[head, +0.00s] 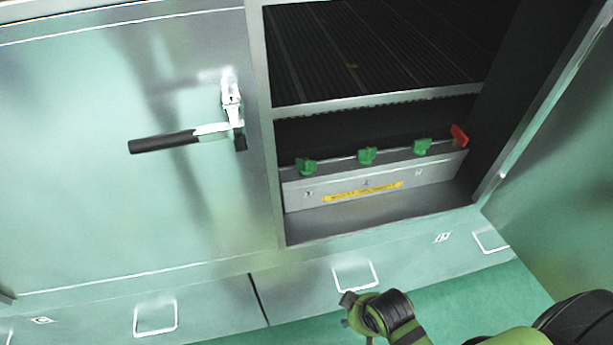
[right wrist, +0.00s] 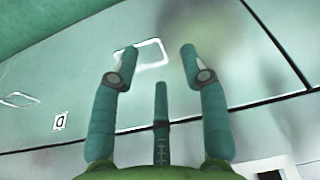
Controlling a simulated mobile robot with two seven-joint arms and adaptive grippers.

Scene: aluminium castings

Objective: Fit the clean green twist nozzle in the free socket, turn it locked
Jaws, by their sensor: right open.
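Three green twist nozzles, left (head: 307,167), middle (head: 367,155) and right (head: 422,146), sit along the top edge of a grey manifold bar (head: 432,172) in the open lower bay. A red piece (head: 459,136) is at the bar's right end. I cannot tell which nozzle is clean, and no empty socket can be made out. My right gripper (head: 347,311) is in front of and below the bay, away from the bar. In the right wrist view its fingers (right wrist: 158,53) are spread, with no nozzle between them. My left gripper is out of view.
A dark ribbed shelf (head: 385,50) lies above the bar, with a front lip (head: 380,102) over it. A closed door with a black-handled latch (head: 165,141) is to the left. An open panel (head: 560,180) bounds the right side.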

